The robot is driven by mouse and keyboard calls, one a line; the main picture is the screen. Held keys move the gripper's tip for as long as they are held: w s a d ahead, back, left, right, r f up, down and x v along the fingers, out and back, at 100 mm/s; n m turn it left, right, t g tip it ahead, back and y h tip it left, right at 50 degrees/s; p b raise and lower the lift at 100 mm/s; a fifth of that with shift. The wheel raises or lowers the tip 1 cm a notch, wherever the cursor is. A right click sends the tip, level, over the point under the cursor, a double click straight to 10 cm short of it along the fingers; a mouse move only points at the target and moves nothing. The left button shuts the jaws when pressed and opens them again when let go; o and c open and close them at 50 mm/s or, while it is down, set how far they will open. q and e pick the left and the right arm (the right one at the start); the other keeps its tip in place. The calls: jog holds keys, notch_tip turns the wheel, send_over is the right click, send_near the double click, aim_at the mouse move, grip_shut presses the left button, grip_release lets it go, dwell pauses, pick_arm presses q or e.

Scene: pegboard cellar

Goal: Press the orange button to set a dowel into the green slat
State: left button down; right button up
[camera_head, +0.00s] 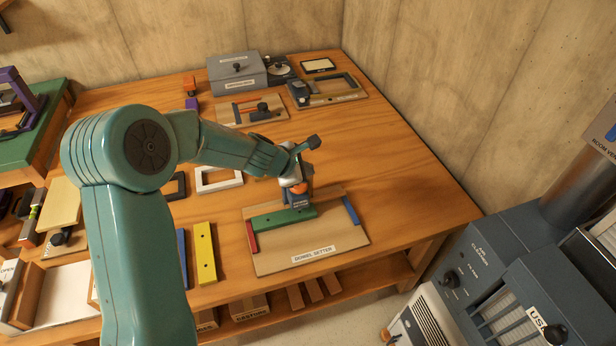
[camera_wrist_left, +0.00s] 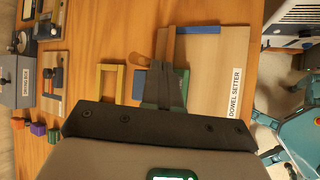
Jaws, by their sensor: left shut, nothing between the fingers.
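The dowel setter is a tan board (camera_head: 330,240) with a label at its front edge; its label side also shows in the wrist view (camera_wrist_left: 207,70). The green slat (camera_head: 284,220) lies flat on it, between a red end piece and a blue strip. The orange button (camera_head: 298,189) is on the setter's head behind the slat. My left gripper (camera_head: 293,174) is shut and empty, right at the button; I cannot tell whether it touches. In the wrist view its dark fingers (camera_wrist_left: 168,72) hide part of the slat and setter head. My right gripper is not in view.
Yellow (camera_head: 204,252) and blue slats lie left of the setter. A white frame (camera_head: 218,179) lies behind my arm. A grey box (camera_head: 236,74) and other fixtures stand at the back. Blue-grey machines (camera_head: 500,275) stand at the right. Bare tabletop lies right of the setter.

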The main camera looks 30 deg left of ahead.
pick_arm(q)
jog(key=shift+t+y, duration=0.3)
jog(key=shift+t, duration=0.1)
jog(key=a+r, duration=0.1)
jog(key=a+r+p, duration=0.1)
jog(key=r, duration=0.1)
jog(key=a+r, duration=0.1)
jog(key=shift+w+r, duration=0.1)
jog(key=shift+r, duration=0.25)
notch_tip(320, 180, down, 9)
jog(key=b, duration=0.8)
jog(key=shift+r, duration=0.15)
dwell(1.2)
jog(key=shift+f+b, duration=0.45)
jog(key=shift+b, duration=0.25)
